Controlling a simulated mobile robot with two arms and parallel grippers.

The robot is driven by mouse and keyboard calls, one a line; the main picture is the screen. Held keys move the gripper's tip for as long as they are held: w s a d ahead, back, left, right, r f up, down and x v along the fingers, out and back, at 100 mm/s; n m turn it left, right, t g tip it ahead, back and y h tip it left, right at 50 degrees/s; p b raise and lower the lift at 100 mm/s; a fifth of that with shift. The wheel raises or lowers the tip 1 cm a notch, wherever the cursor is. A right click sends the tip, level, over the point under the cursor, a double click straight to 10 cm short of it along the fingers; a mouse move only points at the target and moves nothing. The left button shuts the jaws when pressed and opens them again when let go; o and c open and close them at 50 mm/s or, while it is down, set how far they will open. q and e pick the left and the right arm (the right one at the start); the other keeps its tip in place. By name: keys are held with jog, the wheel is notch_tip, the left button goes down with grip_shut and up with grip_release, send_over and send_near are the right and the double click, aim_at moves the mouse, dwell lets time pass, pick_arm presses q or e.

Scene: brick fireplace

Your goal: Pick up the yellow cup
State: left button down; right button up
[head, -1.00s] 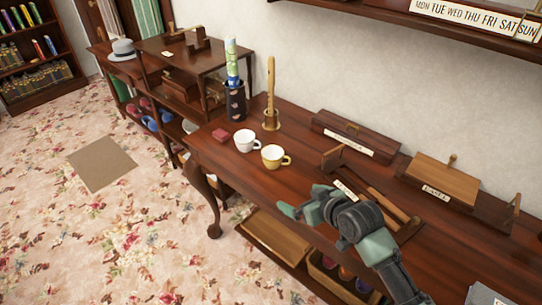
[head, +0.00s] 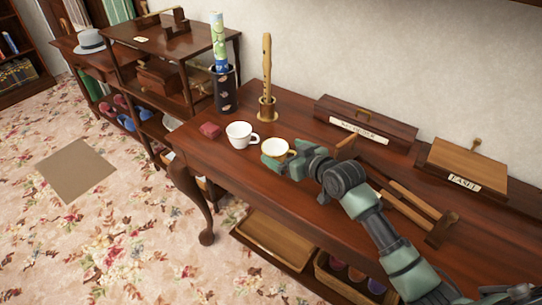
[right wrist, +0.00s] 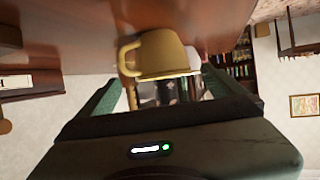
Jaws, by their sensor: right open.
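The yellow cup (head: 280,144) stands upright on the dark wooden table (head: 237,186), partly hidden in the head view by my right gripper (head: 279,160). My right gripper is open at the near side of the cup. In the right wrist view, which looks upside down, the yellow cup (right wrist: 160,53) appears ahead and between the two green fingers (right wrist: 160,88), its handle to the left. I cannot tell whether the fingers touch it. My left gripper is not in view.
A white cup (head: 239,135) stands just left of the yellow cup. Wooden boxes (head: 366,126) line the wall side.

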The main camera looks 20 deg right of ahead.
aim_at(270, 146)
jog(key=x, duration=0.2)
jog(key=shift+w+a, duration=0.1)
jog(key=shift+w, duration=0.1)
jog(key=x, duration=0.5)
jog(key=shift+w+a+f, duration=0.1)
jog(key=shift+w+a, duration=0.05)
jog(key=shift+a, duration=0.05)
jog(key=c, duration=1.5)
